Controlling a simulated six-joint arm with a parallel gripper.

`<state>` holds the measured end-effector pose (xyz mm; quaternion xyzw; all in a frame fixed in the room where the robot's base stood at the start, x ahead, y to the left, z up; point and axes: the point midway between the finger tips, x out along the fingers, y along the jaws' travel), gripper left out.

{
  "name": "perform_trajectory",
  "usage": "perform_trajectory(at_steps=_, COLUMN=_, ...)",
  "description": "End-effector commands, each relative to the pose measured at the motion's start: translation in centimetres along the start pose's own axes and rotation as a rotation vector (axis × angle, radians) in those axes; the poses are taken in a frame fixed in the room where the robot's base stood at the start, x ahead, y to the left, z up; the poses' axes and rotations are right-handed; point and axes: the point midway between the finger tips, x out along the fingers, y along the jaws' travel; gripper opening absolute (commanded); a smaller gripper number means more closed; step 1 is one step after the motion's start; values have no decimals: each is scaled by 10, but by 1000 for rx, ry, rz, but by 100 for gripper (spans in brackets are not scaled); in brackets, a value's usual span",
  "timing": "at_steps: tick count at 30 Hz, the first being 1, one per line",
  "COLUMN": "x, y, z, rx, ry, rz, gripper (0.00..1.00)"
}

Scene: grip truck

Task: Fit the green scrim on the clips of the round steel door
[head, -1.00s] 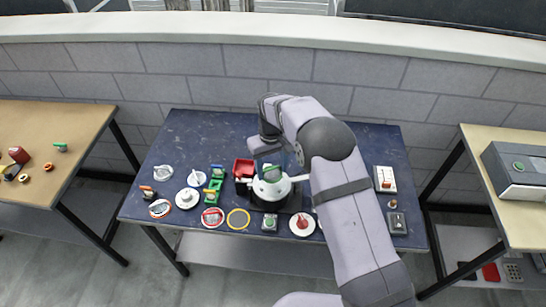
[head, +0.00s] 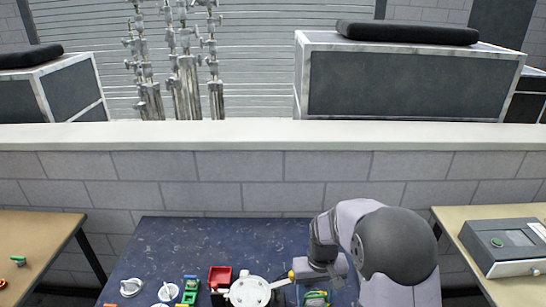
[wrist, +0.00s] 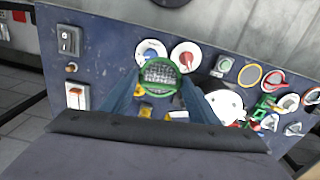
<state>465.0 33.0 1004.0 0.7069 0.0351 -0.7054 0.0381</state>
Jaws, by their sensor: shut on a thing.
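My gripper (wrist: 160,92) is shut on the green scrim (wrist: 160,74), a green ring with grey mesh held between the blue fingertips in the wrist view. In the head view the scrim (head: 316,298) shows as a green piece below my wrist, cut by the lower edge. A pale round fixture (head: 250,292), which may be the round steel door, stands just left of it. It also shows in the wrist view (wrist: 226,98), partly behind a finger. Scrim and fixture look apart. I cannot make out the clips.
White dishes (wrist: 186,55), a yellow ring (wrist: 248,75) and switch boxes (wrist: 69,40) lie around. A grey brick wall (head: 240,165) closes the back. The table's back strip is clear.

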Motion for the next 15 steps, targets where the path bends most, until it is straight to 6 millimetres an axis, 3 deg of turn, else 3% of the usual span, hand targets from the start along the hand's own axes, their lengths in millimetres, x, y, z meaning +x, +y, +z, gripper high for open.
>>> perform_trajectory(at_steps=6, x=-1, y=24, z=33, rx=83, ry=1, rz=0, gripper=32)
perform_trajectory(at_steps=15, x=-1, y=30, z=43, rx=105, ry=-1, rz=0, gripper=32)
